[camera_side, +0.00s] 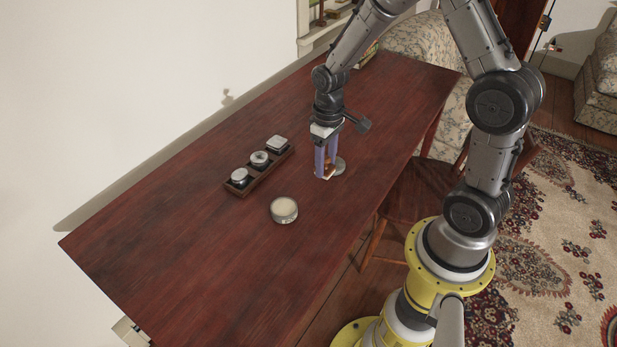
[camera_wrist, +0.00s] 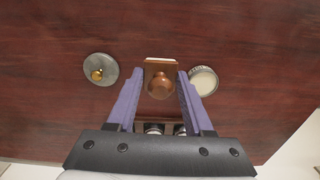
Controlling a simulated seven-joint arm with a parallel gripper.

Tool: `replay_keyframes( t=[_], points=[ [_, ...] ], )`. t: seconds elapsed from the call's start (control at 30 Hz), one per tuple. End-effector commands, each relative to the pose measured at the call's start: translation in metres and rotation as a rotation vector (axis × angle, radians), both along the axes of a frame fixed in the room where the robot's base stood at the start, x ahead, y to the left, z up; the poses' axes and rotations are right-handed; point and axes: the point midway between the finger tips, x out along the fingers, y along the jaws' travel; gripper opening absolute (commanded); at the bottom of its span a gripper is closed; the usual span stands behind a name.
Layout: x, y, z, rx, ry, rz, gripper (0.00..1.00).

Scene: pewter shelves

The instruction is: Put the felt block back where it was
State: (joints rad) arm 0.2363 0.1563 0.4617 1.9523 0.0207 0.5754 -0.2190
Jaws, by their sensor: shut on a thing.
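The felt block (camera_wrist: 160,62) is a brown block with a pale edge and a round copper-brown knob. It sits between the two purple fingers of my gripper (camera_wrist: 161,76), which is shut on it. In the side view my gripper (camera_side: 326,174) points down at the table, and the block (camera_side: 328,172) shows low between the fingers, partly hidden. I cannot tell whether it touches the table. In the wrist view the rack is mostly hidden behind my gripper.
A round tin with a cream top (camera_side: 284,210) stands in front of the rack, and also shows in the wrist view (camera_wrist: 203,80). The near-left red-brown table (camera_side: 170,260) is clear.

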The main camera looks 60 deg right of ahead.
Motion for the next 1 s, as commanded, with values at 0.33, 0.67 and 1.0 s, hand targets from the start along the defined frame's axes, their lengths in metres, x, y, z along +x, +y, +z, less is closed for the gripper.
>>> replay_keyframes(
  t=[0.33, 0.67, 1.0],
  points=[
    [0.047, -0.011, -0.051, 0.0, 0.001, 0.001, 0.0],
    [0.058, -0.013, -0.073, 0.0, 0.002, 0.0, 0.0],
    [0.059, -0.014, -0.094, -0.001, -0.003, 0.001, 0.0]
  ],
)
